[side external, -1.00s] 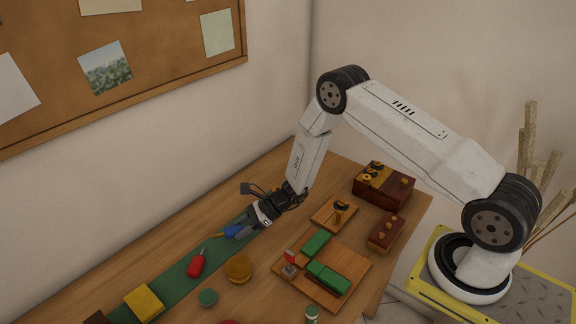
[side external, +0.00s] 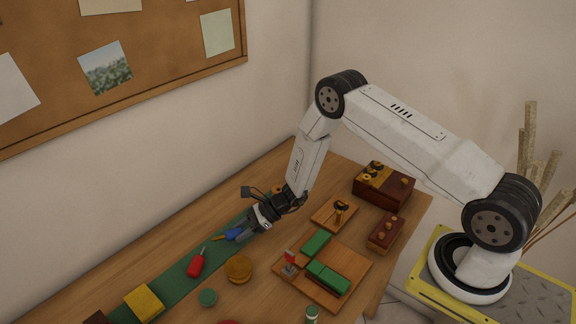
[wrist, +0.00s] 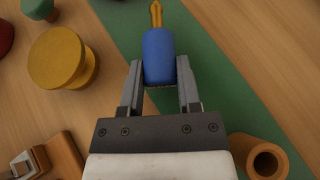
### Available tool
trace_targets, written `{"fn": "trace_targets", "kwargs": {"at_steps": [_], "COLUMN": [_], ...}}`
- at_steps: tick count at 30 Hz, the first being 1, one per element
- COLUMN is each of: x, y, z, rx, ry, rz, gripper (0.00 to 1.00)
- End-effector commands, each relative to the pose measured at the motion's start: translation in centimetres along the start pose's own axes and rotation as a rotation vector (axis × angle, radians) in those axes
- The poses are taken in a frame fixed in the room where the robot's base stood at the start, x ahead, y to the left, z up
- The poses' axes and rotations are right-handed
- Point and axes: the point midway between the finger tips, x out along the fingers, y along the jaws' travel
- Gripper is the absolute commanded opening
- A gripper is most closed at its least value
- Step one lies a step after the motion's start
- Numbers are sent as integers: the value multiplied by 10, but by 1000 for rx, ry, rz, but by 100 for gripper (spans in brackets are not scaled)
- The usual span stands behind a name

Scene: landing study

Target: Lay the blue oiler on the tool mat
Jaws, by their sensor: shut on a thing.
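The blue oiler (side external: 233,234) has a blue body and a yellow spout; in the wrist view the oiler (wrist: 159,52) lies lengthwise between the fingers, spout pointing away from me. My gripper (side external: 244,233) is shut on its body, with one finger of the gripper (wrist: 159,82) on each side. The tool mat is a long green strip (side external: 172,286) along the wall side of the bench. The oiler is over the mat (wrist: 232,95) in the wrist view. It is low, but I cannot tell whether it touches the mat.
A red-handled screwdriver (side external: 195,264) and a yellow block (side external: 144,302) lie further along the mat. A yellow spool (wrist: 62,57) stands beside it on the wood. A wooden tube (wrist: 262,158) is near my gripper. A board with green blocks (side external: 350,264) is to the right.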

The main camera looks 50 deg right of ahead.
Motion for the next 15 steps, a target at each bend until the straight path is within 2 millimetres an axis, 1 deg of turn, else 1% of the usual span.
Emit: {"fn": "trace_targets", "kwargs": {"at_steps": [15], "x": [5], "y": [0], "z": [-9], "rx": [1], "ry": [0], "rz": [0], "gripper": [0]}}
